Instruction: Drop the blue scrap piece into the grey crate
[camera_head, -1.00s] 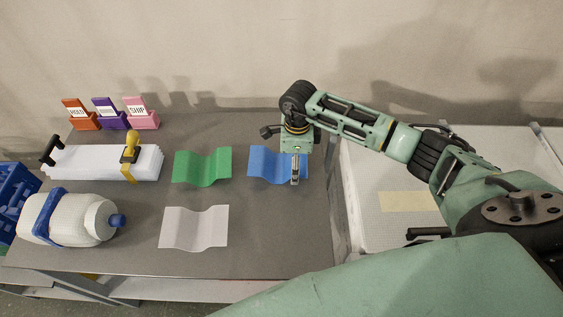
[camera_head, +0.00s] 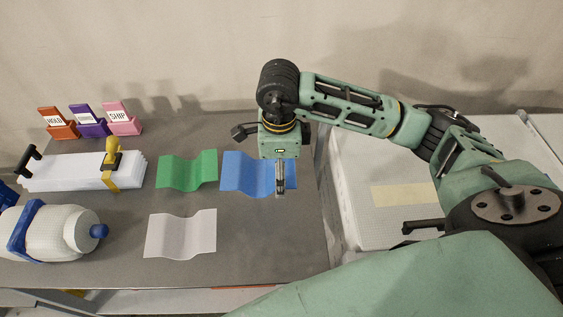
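The blue scrap piece (camera_head: 239,174) is a wavy corrugated sheet on the grey table (camera_head: 265,245), to the right of a green wavy sheet (camera_head: 187,171). A pale wavy sheet (camera_head: 181,234) lies in front of them. My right gripper (camera_head: 280,189) points down over the right part of the blue sheet and hides some of it. Its fingers show as one narrow strip, so I cannot tell their opening or whether they touch the sheet. My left gripper is out of view. I cannot make out a grey crate.
At the left are a white stack (camera_head: 70,173) with a yellow-handled tool (camera_head: 112,160), and a white bottle (camera_head: 60,232) with blue parts. Orange, purple and pink labelled holders (camera_head: 90,121) stand behind. A pale surface (camera_head: 365,150) with a tan patch lies at the right.

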